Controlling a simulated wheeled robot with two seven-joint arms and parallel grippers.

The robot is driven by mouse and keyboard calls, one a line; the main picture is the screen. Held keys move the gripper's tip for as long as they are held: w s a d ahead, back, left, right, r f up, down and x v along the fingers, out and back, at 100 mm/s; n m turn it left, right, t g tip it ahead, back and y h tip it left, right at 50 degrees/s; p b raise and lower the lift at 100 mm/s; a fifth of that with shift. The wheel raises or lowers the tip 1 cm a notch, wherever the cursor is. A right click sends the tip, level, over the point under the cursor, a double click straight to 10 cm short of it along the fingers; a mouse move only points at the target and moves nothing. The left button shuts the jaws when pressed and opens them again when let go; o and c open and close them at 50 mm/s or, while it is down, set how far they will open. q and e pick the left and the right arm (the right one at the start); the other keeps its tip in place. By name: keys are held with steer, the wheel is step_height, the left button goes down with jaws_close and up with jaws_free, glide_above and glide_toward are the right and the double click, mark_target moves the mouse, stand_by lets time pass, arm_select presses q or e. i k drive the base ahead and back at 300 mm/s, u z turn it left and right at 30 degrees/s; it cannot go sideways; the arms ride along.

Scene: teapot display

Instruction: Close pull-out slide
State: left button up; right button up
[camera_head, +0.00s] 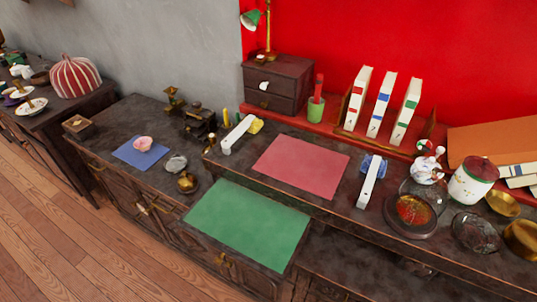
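The pull-out slide (206,242) appears as a dark wooden panel that juts out from below the front edge of the desk top, left of centre. A green mat (248,222) covers most of its top, and nothing stands on it. Brass-coloured hardware (222,260) shows near its front left side. The dark desk top (300,197) lies behind and above it, with a red mat (300,166) on it. Neither of my grippers is in view, so their position relative to the slide cannot be seen.
A glass dish (413,210), teapot (428,165) and white canister (472,181) stand right. A lower cabinet (115,128) holds a brass pot (187,182) near the slide. Wooden floor (60,240) is clear.

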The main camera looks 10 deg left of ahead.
mark_target(264, 236)
steer(key=u, duration=1.9)
steer(key=k, duration=0.55)
steer(key=z, duration=1.15)
